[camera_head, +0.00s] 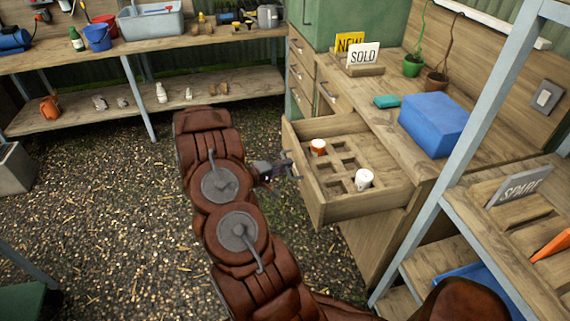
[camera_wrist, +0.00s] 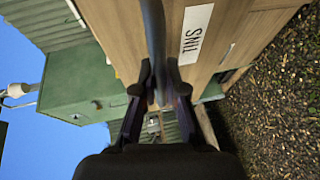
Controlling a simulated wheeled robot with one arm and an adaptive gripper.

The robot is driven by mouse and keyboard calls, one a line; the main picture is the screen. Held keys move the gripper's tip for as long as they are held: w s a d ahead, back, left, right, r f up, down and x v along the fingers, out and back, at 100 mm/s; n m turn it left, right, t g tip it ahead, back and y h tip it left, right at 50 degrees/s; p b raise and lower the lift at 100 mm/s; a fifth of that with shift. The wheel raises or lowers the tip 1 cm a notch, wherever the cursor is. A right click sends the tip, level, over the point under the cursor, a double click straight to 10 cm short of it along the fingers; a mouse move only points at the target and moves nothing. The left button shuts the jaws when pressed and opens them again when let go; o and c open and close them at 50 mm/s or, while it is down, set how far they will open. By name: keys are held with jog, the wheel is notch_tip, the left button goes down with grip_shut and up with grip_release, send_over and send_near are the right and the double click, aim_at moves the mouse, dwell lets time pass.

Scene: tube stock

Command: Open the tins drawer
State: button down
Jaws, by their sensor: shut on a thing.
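The tins drawer (camera_head: 304,190) stands pulled out from the wooden bench in the head view. Its inside is divided into several compartments, with an orange-and-white tin (camera_head: 318,147) and a white tin (camera_head: 364,179) in it. In the wrist view the drawer front carries a white label (camera_wrist: 196,33) reading TINS, beside a dark bar handle (camera_wrist: 155,38). My gripper (camera_head: 287,170) is at the drawer front. In the wrist view my gripper's fingers (camera_wrist: 160,82) are shut around the bar handle, one on each side.
Other closed drawers (camera_head: 301,75) are further back. A blue box (camera_head: 434,122) and a SOLD sign (camera_head: 363,56) stand on the bench top. A shelf post (camera_head: 455,150) rises to the right of the drawer. Gravel floor (camera_head: 110,220) to the left is clear.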

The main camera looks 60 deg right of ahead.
jog(key=c, duration=1.2)
grip_release()
jog(key=shift+w+a, duration=0.1)
jog(key=shift+w, duration=0.05)
jog(key=v, duration=1.1)
jog(key=shift+a+r, duration=0.2)
jog(key=shift+a, duration=0.2)
jog(key=shift+w, duration=0.1)
